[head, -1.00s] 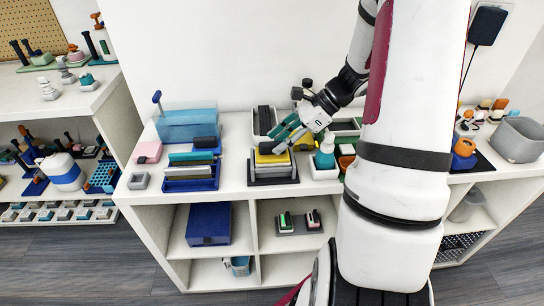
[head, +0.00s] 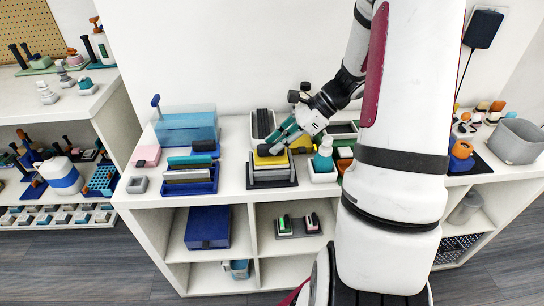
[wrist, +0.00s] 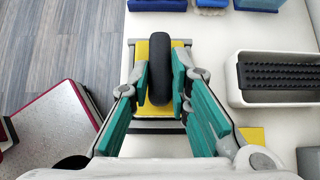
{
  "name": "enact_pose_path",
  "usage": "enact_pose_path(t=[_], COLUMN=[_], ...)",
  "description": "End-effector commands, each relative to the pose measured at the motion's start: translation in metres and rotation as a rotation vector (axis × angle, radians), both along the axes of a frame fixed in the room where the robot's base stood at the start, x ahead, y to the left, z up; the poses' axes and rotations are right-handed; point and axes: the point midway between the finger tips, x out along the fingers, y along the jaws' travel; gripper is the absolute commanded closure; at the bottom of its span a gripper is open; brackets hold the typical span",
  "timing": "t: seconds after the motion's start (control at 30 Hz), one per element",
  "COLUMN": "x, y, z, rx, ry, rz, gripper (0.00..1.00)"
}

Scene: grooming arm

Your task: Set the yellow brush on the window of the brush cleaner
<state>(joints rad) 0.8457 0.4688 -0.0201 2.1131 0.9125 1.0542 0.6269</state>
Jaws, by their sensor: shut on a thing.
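The yellow brush (head: 271,161) has a flat yellow body with a rounded black grip on top. It also shows in the wrist view (wrist: 158,50), where the black grip lies between my two teal fingers. My gripper (head: 271,150) is shut on this grip; in the wrist view it (wrist: 160,85) reaches over the brush from the near side. The brush cleaner (head: 271,174) is a grey box on a dark base. The brush is level on top of it or just above; I cannot tell whether they touch. The brush covers the cleaner's window.
A white tray with a black ridged insert (wrist: 285,75) stands close by on the right in the wrist view. A blue rack (head: 191,184) is left of the cleaner. A teal bottle (head: 324,157) in a white holder stands to its right. The counter's front edge is near.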

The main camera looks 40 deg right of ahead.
Motion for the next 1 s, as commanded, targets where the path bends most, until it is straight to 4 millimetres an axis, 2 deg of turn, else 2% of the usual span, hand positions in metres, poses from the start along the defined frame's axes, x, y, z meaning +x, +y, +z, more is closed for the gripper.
enact_pose_path(t=[1.0], x=[0.0], y=[0.0], z=[0.038], rx=[0.0], ry=[-0.001], rz=[-0.001], gripper=[1.0])
